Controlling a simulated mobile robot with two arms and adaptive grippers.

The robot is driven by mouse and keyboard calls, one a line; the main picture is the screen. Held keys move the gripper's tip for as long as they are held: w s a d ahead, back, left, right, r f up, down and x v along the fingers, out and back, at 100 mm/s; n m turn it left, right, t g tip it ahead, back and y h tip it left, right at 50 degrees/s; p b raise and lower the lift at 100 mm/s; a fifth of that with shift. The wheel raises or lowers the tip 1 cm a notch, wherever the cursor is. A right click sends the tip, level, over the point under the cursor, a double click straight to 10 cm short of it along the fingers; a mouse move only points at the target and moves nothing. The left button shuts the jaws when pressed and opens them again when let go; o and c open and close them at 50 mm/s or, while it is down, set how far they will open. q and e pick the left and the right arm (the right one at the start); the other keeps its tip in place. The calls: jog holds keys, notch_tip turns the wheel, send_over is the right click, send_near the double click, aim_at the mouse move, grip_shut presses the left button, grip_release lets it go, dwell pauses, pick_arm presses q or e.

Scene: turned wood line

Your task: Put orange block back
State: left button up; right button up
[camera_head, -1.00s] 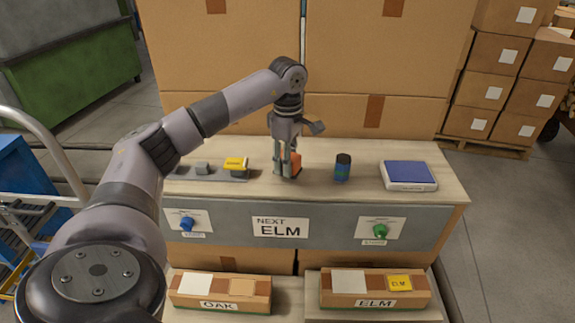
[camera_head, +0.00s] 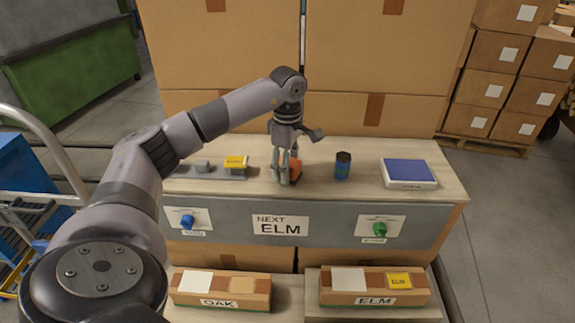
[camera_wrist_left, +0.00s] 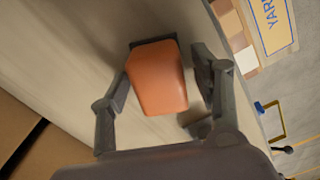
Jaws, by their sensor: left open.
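The orange block (camera_head: 295,171) stands on the wooden bench top, a little left of its middle. My left gripper (camera_head: 284,178) is down at the block and partly hides it in the head view. In the left wrist view the orange block (camera_wrist_left: 158,78) lies between the two spread fingers of my left gripper (camera_wrist_left: 160,95). The gripper is open, with a gap visible on the right finger's side. Contact at the left finger is hard to tell. My right gripper is not in view.
A grey rack (camera_head: 205,173) with a yellow block (camera_head: 235,162) sits left of the gripper. Boxes labelled OAK (camera_head: 220,291) and ELM (camera_head: 374,289) lie below the bench front.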

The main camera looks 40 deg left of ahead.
pick_arm(q)
notch_tip(320, 180, up, 12)
jog(key=shift+r, duration=0.2)
dwell(0.4)
